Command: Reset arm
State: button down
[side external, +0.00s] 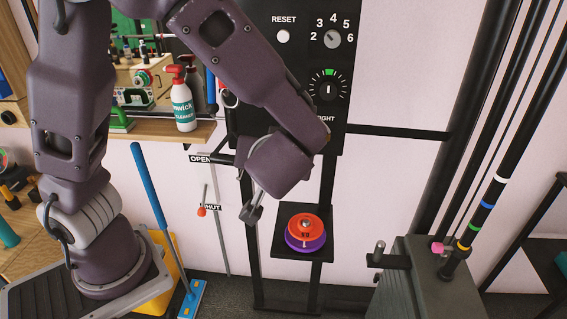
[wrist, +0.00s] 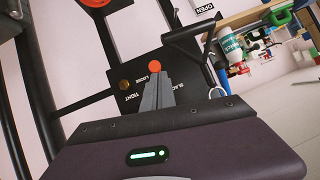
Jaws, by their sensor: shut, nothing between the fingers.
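My gripper (side external: 252,212) hangs in the open air, pointing down, to the left of a small black shelf (side external: 285,251). Its two grey fingers are together in the wrist view (wrist: 157,92), with nothing between them. On the shelf an orange-red round plate (side external: 306,226) lies on top of a purple plate (side external: 306,246). Part of an orange-red disc (wrist: 95,2) shows at the top edge of the wrist view. My gripper is apart from the plates.
A black panel (side external: 263,55) with a RESET button and dials stands behind my arm. An orange-tipped lever (side external: 202,211) hangs between OPEN and SHUT labels. A grey box (side external: 420,285) with poles stands right. A spray bottle (side external: 183,105) and blue-handled mop (side external: 150,190) are left.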

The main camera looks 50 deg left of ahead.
jog(key=s+a+r+m+g+h, duration=0.1)
jog(key=s+a+g+h, duration=0.25)
jog(key=s, duration=0.45)
jog(key=s+d+r+m+t+h, duration=0.1)
jog(key=s+d+r+m+h, duration=0.1)
jog(key=s+m+h, duration=0.1)
jog(key=s+d+r+m+t+h, duration=0.1)
jog(key=s+d+r+m+h, duration=0.1)
jog(key=s, duration=0.4)
jog(key=shift+d+r+m+h, duration=0.45)
jog(key=shift+m+h, duration=0.1)
jog(key=shift+m, duration=0.65)
